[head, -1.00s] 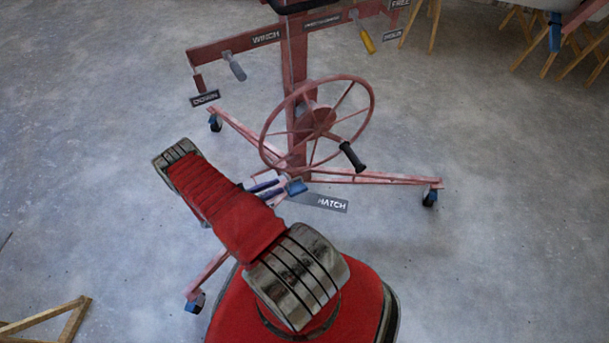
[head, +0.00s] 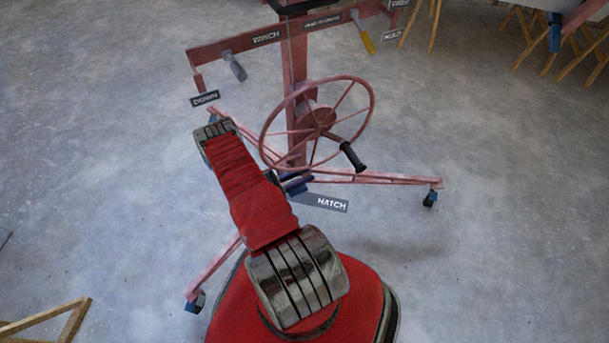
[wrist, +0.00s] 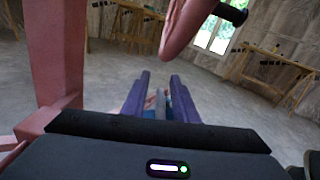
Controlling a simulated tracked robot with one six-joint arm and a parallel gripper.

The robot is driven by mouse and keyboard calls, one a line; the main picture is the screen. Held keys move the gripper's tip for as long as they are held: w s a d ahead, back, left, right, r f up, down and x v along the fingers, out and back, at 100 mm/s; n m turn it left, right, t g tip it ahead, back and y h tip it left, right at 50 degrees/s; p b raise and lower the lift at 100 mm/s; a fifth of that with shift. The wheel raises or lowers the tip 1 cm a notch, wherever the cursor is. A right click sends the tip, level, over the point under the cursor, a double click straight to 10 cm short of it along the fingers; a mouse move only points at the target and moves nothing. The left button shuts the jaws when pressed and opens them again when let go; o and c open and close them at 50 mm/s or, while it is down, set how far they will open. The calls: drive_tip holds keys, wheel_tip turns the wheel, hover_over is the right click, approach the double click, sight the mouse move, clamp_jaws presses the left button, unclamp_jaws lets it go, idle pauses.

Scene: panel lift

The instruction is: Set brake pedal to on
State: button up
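No part is labelled as a brake pedal. A small blue part (head: 297,188) sits low at the foot of the pink lift's post, beside a grey HATCH plate (head: 332,203); I cannot tell whether it is the pedal. My gripper (wrist: 160,76) shows two purple fingers, spread apart, in the wrist view. A grey, rounded part (wrist: 160,104) and bits of blue and red show between or beyond them; contact cannot be told. In the head view my red arm hides most of the gripper, with a purple bit beside the blue part.
The pink handwheel (head: 317,122) with a black handle stands above and close to the gripper. A grey lever (head: 235,66) and yellow lever (head: 363,36) hang from the crossbar. Pink legs on casters spread over the floor. Wooden trestles stand at upper right; open concrete lies around.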

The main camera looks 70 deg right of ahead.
drive_tip(key=shift+s+d, duration=0.15)
drive_tip(key=shift+d, duration=0.05)
drive_tip(key=shift+c, duration=0.2)
clamp_jaws()
drive_tip(key=shift+d, duration=0.1)
idle(0.3)
